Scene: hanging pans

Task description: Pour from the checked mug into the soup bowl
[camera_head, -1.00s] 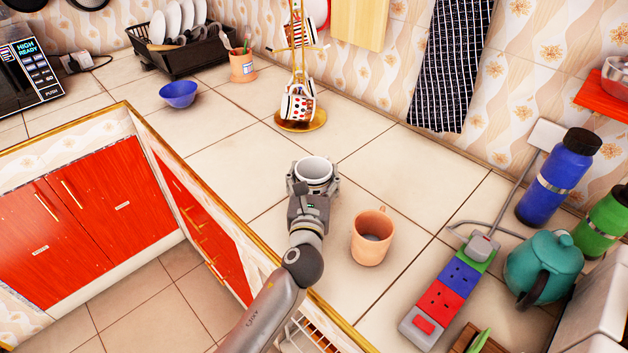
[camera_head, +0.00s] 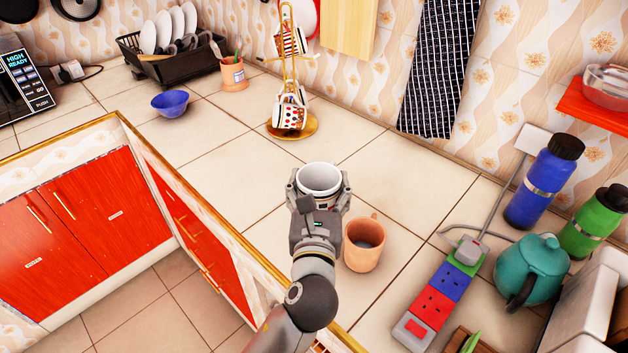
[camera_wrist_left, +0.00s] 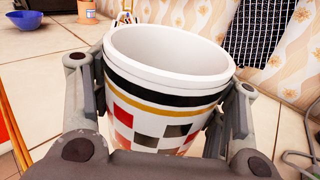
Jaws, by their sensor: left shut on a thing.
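The checked mug (camera_head: 321,181) is white inside, with a black band and red, black and tan checks that show in the left wrist view (camera_wrist_left: 165,105). My left gripper (camera_head: 319,190) is shut on the mug's sides and holds it upright over the counter. The mug's underside is hidden, so I cannot tell its height above the tiles. A blue bowl (camera_head: 170,103), likely the soup bowl, stands on the counter at the far left. It also shows at the top left of the left wrist view (camera_wrist_left: 36,21). My right gripper is not in view.
An orange mug (camera_head: 364,246) stands close to the right of my left gripper. A mug tree (camera_head: 292,128) stands behind. Tiles between the held mug and the bowl are clear.

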